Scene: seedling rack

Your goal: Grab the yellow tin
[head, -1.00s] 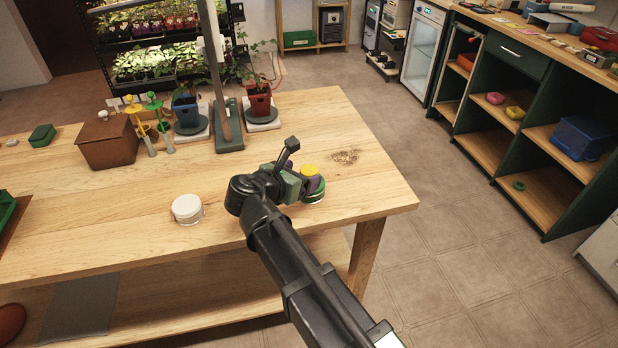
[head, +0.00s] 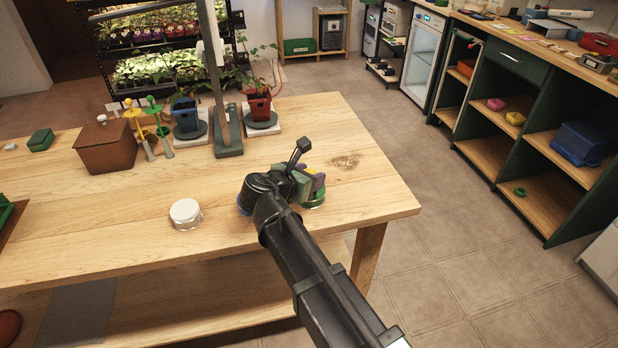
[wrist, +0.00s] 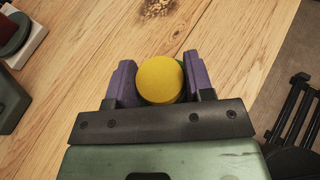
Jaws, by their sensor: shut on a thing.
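The yellow tin (wrist: 160,79) shows its round yellow top between the two purple fingers of my gripper (wrist: 161,84) in the wrist view. The fingers are shut on its sides. A green rim shows just below the yellow top; I cannot tell whether it belongs to the tin or to a thing under it. In the head view my gripper (head: 313,183) is low over the right part of the wooden table (head: 110,215), and its body mostly hides the tin. A green round thing (head: 315,203) shows beneath the fingers.
A white-lidded jar (head: 185,213) stands left of my arm. Farther back are a brown box (head: 105,147), a green stand (head: 228,139) and potted plants. The table's right end is clear.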

